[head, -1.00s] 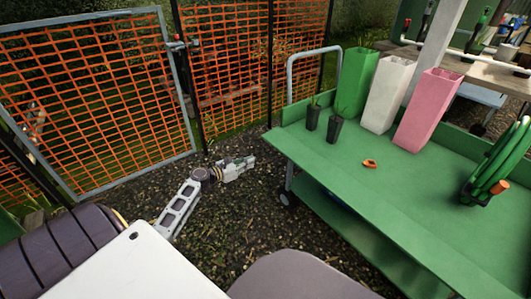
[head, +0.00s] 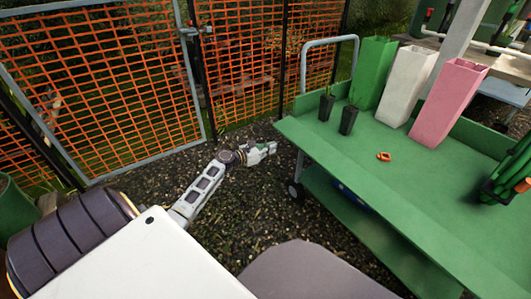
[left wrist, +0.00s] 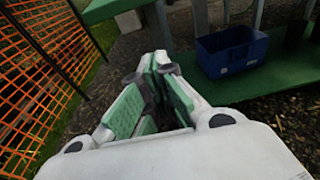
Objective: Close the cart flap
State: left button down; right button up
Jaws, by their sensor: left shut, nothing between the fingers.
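The green cart (head: 405,202) stands to the right in the head view, with a grey tube handle (head: 329,42) at its far end. No separate flap can be told for sure from its top and sides. In the left wrist view a green cart edge (left wrist: 104,10) shows at the top and the lower green shelf (left wrist: 275,82) to the right. My left gripper (head: 272,148) is shut and empty, low over the gravel, left of the cart and apart from it. Its closed fingers also show in the left wrist view (left wrist: 158,64). My right gripper is out of view.
On the cart stand two black plant pots (head: 348,120), green, white (head: 408,88) and pink (head: 448,105) tall containers, an orange ring (head: 384,156) and a green hose reel (head: 512,170). A blue crate (left wrist: 232,52) sits on the lower shelf. Orange mesh fencing (head: 95,95) stands behind.

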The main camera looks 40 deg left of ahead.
pick_arm(q)
jog(key=shift+w+d+r+b, duration=0.25)
jog(key=shift+w+r+b, duration=0.25)
jog(key=shift+w+r, duration=0.3)
jog(key=shift+w+d+r+b, duration=0.2)
jog(key=shift+w+r+b, duration=0.35)
jog(key=shift+r, duration=0.3)
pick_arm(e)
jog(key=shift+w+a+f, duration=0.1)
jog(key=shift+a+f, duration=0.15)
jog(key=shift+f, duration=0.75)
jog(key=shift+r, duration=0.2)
pick_arm(q)
jog(key=p, duration=0.3)
jog(key=shift+r, duration=0.2)
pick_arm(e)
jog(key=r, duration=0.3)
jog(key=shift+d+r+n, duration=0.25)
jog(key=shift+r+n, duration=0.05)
pick_arm(q)
jog(key=shift+g, duration=0.3)
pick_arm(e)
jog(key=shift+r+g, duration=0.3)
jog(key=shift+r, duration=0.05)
